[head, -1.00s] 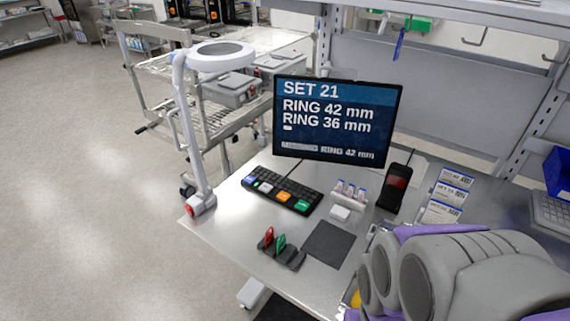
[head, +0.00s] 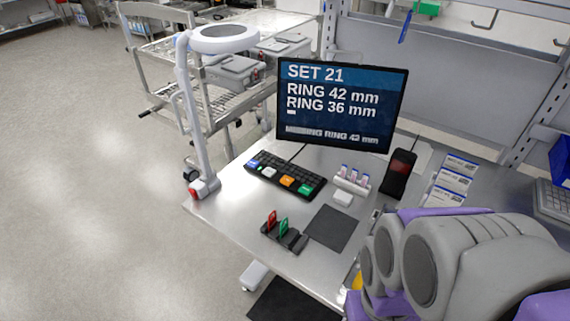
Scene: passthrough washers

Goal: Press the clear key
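A small black keypad (head: 273,173) lies on the steel table, left of and below the monitor. It has a few coloured keys: a blue key (head: 253,163), a white key (head: 268,172), an orange key (head: 287,181) and a green key (head: 305,189). Their labels are too small to read, so I cannot tell which is the clear key. The monitor (head: 341,107) reads "SET 21, RING 42 mm, RING 36 mm", with a bottom line "MISSING RING 42 mm". Large grey and purple parts of my own arm fill the lower right. My gripper's fingertips are not visible.
A magnifier lamp (head: 203,110) stands at the table's left edge. A black holder with red and green tags (head: 283,236), a dark mat (head: 332,227), a white rack of small vials (head: 351,181) and a black scanner (head: 399,172) stand around the keypad.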

